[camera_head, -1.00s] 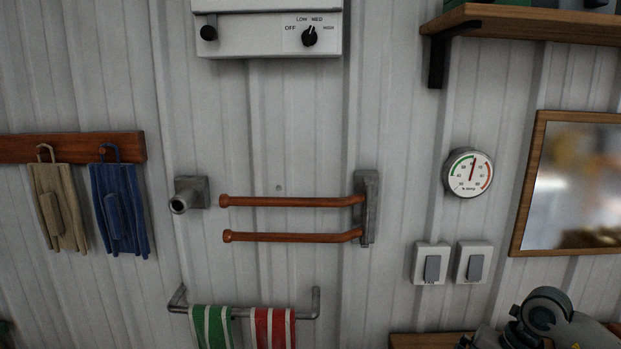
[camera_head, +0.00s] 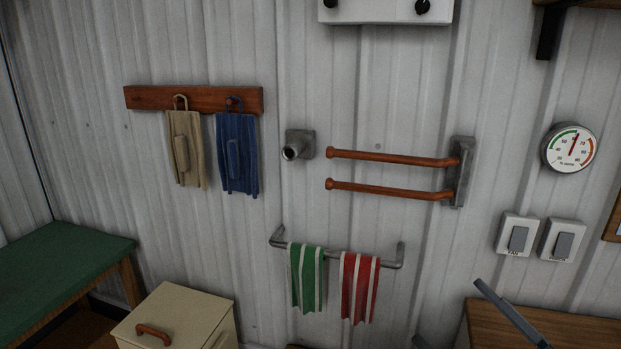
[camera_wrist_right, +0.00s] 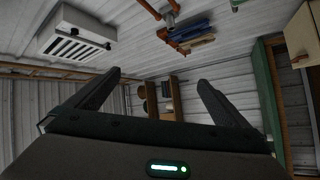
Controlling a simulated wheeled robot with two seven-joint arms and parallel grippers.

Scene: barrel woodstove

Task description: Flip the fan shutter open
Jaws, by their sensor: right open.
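A white wall unit (camera_head: 388,11) with black knobs is cut off by the top edge of the head view. In the right wrist view a white box (camera_wrist_right: 105,29) with dark slots hangs at upper left. I cannot tell which part is the fan shutter, or its position. A wall switch with a grey rocker (camera_head: 518,238), labelled FAN, is at right in the head view. My right gripper (camera_head: 449,313) shows only partly at the bottom right. In its wrist view (camera_wrist_right: 160,80) its fingers are spread, with nothing between them. My left gripper is not in view.
A second switch (camera_head: 562,241) and a round gauge (camera_head: 570,148) are on the wall. Red-brown double bars (camera_head: 395,158), a towel rail (camera_head: 400,255) and gloves on a rack (camera_head: 193,99) protrude. A cream cabinet (camera_head: 190,309), green-topped bench (camera_head: 55,258) and wooden surface (camera_head: 485,325) stand below.

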